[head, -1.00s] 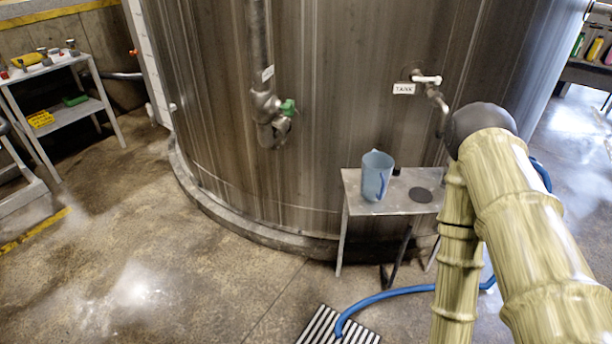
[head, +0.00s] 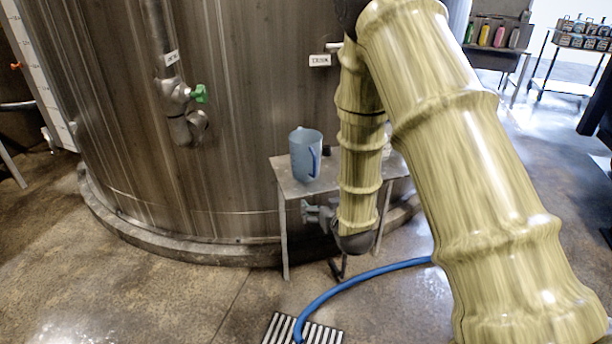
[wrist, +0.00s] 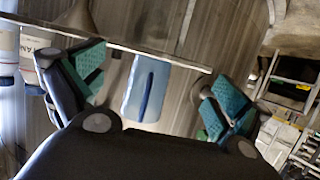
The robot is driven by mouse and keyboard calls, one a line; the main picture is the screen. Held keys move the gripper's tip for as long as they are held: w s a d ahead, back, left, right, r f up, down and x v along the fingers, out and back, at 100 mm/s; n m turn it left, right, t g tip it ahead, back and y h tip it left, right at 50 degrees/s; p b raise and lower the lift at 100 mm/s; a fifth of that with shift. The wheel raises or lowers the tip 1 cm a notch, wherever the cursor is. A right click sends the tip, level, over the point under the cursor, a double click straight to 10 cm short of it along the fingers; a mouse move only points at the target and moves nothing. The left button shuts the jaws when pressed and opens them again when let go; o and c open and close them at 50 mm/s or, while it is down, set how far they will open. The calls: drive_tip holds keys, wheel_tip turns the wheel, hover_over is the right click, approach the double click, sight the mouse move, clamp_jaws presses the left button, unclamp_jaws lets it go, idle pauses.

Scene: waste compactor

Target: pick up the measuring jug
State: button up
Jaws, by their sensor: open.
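The measuring jug (head: 306,155) is a translucent blue jug standing upright on a small metal table (head: 284,181) in front of the tank. Its darker blue handle faces the front right. My gripper (head: 308,212) is at the front of the table, at or below the level of its top, apart from the jug. In the wrist view my gripper (wrist: 153,75) is open, with teal pads on both fingers. The jug also shows there (wrist: 147,90), in the gap between the fingers and farther off, its handle a dark stripe. Nothing is between the pads.
The large steel tank (head: 240,120) rises behind the table, with a green-handled valve (head: 200,94) on its left. A blue hose (head: 350,279) runs over the floor to a striped drain grate (head: 322,333). Floor at the front left is clear.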

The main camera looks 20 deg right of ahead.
sight(311, 145)
drive_tip(key=w+r+t+b, duration=0.1)
drive_tip(key=w+r, duration=0.2)
drive_tip(key=r, duration=0.1)
drive_tip(key=w+r+t+b, duration=0.1)
drive_tip(key=w+r, duration=0.2)
drive_tip(key=w, duration=0.1)
drive_tip(key=w+r+t+b, duration=0.1)
drive_tip(key=w+r+t, duration=0.1)
drive_tip(key=w+r, duration=0.2)
drive_tip(key=shift+w+d+r, duration=0.25)
drive_tip(key=shift+r, duration=0.1)
drive_tip(key=shift+w+a+r+b, duration=0.1)
drive_tip(key=shift+w+b, duration=0.1)
drive_tip(key=shift+w, duration=1.35)
drive_tip(key=shift+w+r+b, duration=0.1)
drive_tip(key=shift+w+b, duration=0.05)
drive_tip(key=shift+w, duration=1.35)
drive_tip(key=c, duration=1.1)
drive_tip(key=shift+r, duration=0.15)
